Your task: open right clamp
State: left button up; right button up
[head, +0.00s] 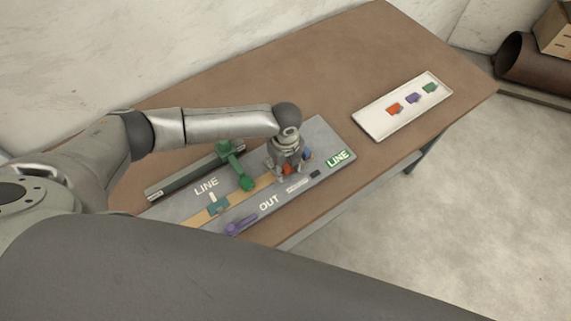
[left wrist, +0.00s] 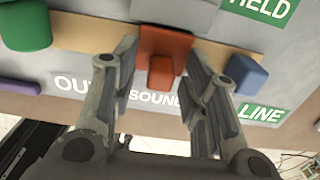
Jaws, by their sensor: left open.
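A grey board (head: 326,134) lies on the table with a tan strip (head: 219,207) along it. My left gripper (head: 287,172) is over the right part of this strip, pointing down. In the left wrist view, its open fingers (left wrist: 161,50) stand on either side of an orange-red block (left wrist: 167,43) with a small raised tab (left wrist: 161,74). I cannot tell whether they touch it. The block is mostly hidden by the gripper in the head view. A blue piece (left wrist: 248,75) sits just right of the fingers. No label names the right clamp. My right gripper is not in view.
A white tray (head: 364,124) with three coloured pieces lies to the right. The table (head: 300,60) behind is clear.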

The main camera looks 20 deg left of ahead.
pick_arm(q)
jog(key=shift+c, duration=1.6)
jog(key=c, duration=0.5)
grip_shut()
jog(key=shift+a, duration=0.1)
jog(key=shift+w+a+r+g+h+b, duration=0.15)
jog(key=shift+w+a+g+h+b, duration=0.2)
jog(key=shift+g+h+b, duration=0.5)
jog(key=a+g+h+b, duration=0.1)
jog(key=h+b, duration=0.1)
jog(key=b, duration=0.3)
jog(key=w+g+h+b, duration=0.1)
jog(key=g+h+b, duration=0.1)
jog(key=b, duration=0.4)
jog(key=w+a+g+h+b, duration=0.1)
jog(key=g+h+b, duration=0.1)
jog(key=b, duration=0.3)
jog(key=shift+w+a+r+g+h+b, duration=0.1)
jog(key=shift+a+r+g+h+b, duration=0.2)
jog(key=shift+h, duration=0.45)
jog(key=shift+w+a+r+g+h+b, duration=0.1)
jog(key=shift+a+r+g+h+b, duration=0.25)
jog(key=shift+b, duration=0.55)
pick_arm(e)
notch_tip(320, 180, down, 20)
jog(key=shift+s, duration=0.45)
pick_arm(q)
jog(key=shift+d+f, duration=0.15)
